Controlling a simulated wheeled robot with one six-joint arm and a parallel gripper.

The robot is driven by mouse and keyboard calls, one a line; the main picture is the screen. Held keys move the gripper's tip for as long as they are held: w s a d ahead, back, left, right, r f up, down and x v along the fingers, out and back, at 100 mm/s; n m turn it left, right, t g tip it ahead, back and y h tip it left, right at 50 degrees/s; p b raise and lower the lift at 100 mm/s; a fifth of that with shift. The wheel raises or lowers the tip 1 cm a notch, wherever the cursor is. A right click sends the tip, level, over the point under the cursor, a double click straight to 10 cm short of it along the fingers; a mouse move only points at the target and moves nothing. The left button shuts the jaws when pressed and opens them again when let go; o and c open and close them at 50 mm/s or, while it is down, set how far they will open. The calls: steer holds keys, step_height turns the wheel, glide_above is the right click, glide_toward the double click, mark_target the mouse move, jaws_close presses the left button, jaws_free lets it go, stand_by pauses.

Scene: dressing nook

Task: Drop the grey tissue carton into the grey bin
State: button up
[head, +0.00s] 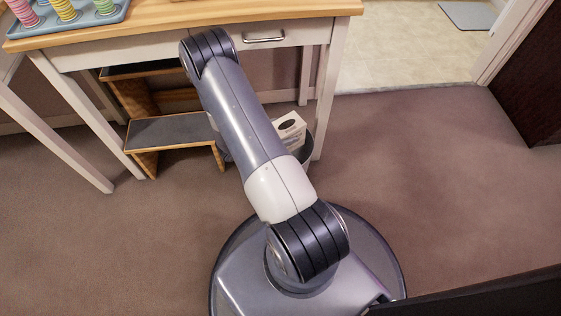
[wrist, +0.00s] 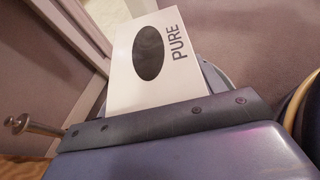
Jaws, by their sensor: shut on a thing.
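The tissue carton (wrist: 187,75) is pale grey-white with a dark oval opening and the word PURE on its face. It also shows in the head view (head: 291,122), just right of my arm. My gripper (wrist: 160,120) is shut on the carton in the wrist view; in the head view my arm hides it. The grey bin (head: 308,152) stands on the floor beside the table leg, partly hidden by my arm and the carton. The carton overlaps the bin in both views, and a piece of the bin's rim (wrist: 216,82) shows beside it. How high it is held, I cannot tell.
A wooden table (head: 170,38) with a drawer stands behind, bearing a blue tray (head: 110,17) of coloured rings. A step stool (head: 172,131) with dark treads is under it at left. Carpet (head: 420,180) is clear on the right.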

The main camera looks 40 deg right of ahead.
mark_target(286, 124)
steer(key=o, duration=1)
steer(key=shift+o, duration=0.2)
steer(key=p+v, duration=0.3)
steer(key=v, duration=0.8)
steer(key=shift+s+d, duration=0.1)
steer(key=b+x, duration=0.3)
steer(key=x, duration=0.7)
steer(key=shift+d+f, duration=0.2)
steer(key=shift+f, duration=0.05)
step_height(286, 124, up, 4)
steer(key=p, duration=0.2)
steer(key=shift+d+p, duration=0.15)
steer(key=shift+p, duration=0.2)
steer(key=shift+r+p, duration=0.45)
steer(key=shift+r, duration=0.45)
